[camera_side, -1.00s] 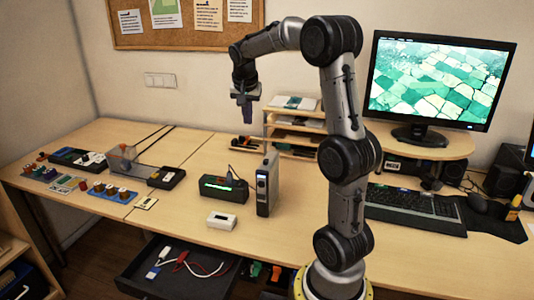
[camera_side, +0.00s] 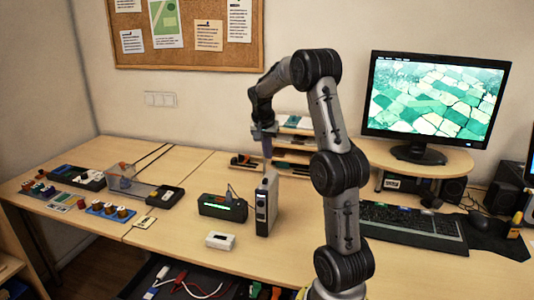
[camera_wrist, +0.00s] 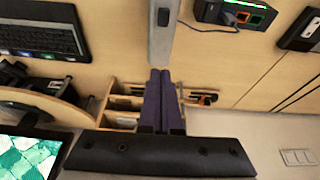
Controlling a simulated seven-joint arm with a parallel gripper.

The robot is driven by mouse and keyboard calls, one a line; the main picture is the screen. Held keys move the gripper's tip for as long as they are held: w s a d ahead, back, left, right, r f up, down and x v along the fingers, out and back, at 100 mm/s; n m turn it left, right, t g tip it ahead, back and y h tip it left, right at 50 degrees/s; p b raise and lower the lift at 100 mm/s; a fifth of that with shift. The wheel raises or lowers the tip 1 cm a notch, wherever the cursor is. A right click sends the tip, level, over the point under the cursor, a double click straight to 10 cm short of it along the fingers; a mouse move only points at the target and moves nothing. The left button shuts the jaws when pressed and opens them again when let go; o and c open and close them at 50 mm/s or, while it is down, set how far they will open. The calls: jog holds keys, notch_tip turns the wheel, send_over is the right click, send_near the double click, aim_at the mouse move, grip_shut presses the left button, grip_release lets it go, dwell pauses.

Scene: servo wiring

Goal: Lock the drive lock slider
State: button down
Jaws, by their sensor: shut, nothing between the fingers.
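A grey upright drive-like box (camera_side: 266,204) stands on the desk, with a dark front panel facing the side camera. In the wrist view its narrow grey top (camera_wrist: 162,38) runs down from the top edge, just beyond my fingertips. My gripper (camera_side: 267,158) is shut and empty, pointing down above the back of this box. In the wrist view my purple-grey fingers (camera_wrist: 159,72) lie together near the end of the box's top; I cannot tell whether they touch it. The lock slider is too small to make out.
A black box with green lights (camera_side: 223,206) and a cable stands left of the grey box. A small white box (camera_side: 220,240) lies in front. A wooden shelf (camera_side: 296,140) is behind my gripper. An open drawer (camera_side: 150,277) is below the desk front.

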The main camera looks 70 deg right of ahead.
aim_at(265, 180)
jog(key=x, duration=0.7)
jog(key=shift+a, duration=2)
jog(key=shift+a, duration=1.4)
jog(key=d, duration=0.4)
jog(key=shift+d+r, duration=0.1)
jog(key=shift+d, duration=0.1)
jog(key=v, duration=1)
jog(key=shift+a, duration=0.2)
